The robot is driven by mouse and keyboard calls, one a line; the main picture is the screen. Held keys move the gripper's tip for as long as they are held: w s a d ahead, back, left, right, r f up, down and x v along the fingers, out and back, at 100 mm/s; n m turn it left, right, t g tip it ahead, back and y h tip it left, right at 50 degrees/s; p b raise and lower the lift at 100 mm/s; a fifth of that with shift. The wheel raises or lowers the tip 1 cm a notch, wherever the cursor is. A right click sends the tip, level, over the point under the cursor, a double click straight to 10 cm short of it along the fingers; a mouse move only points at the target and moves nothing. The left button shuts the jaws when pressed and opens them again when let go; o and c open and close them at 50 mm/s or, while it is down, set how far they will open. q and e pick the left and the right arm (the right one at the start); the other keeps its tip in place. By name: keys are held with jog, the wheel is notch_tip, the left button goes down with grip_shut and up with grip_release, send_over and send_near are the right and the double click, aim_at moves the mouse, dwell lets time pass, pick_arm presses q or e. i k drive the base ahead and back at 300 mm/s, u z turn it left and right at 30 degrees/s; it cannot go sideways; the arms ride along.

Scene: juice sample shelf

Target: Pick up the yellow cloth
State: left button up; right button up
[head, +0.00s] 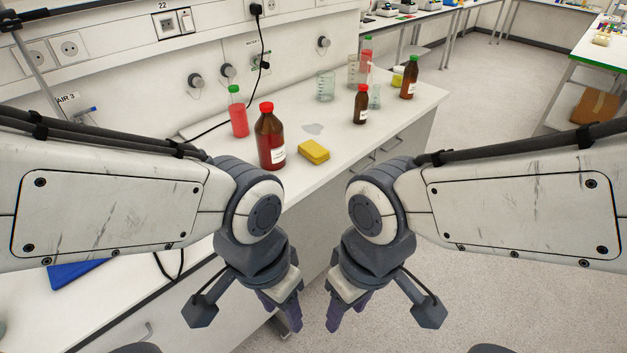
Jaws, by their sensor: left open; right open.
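The yellow cloth (313,152) lies on the white bench top as a small folded block, to the right of a large brown bottle with a red cap (269,138). My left gripper (283,313) and my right gripper (346,313) hang side by side with fingers pointing down, in front of the bench edge and well apart from the cloth. Both are open and nothing shows between their fingers. No part of the cloth is hidden.
A green-capped bottle of red liquid (237,112) stands behind the brown bottle. A clear puddle (313,128) lies behind the cloth. A smaller brown bottle (361,104) and glass beakers (325,87) stand further back. Bench top right of the cloth is bare.

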aim_at(312, 150)
jog(key=z, duration=1.45)
jog(key=i, duration=1.3)
jog(key=u, duration=1.05)
jog(key=i, duration=0.65)
jog(key=u, duration=0.75)
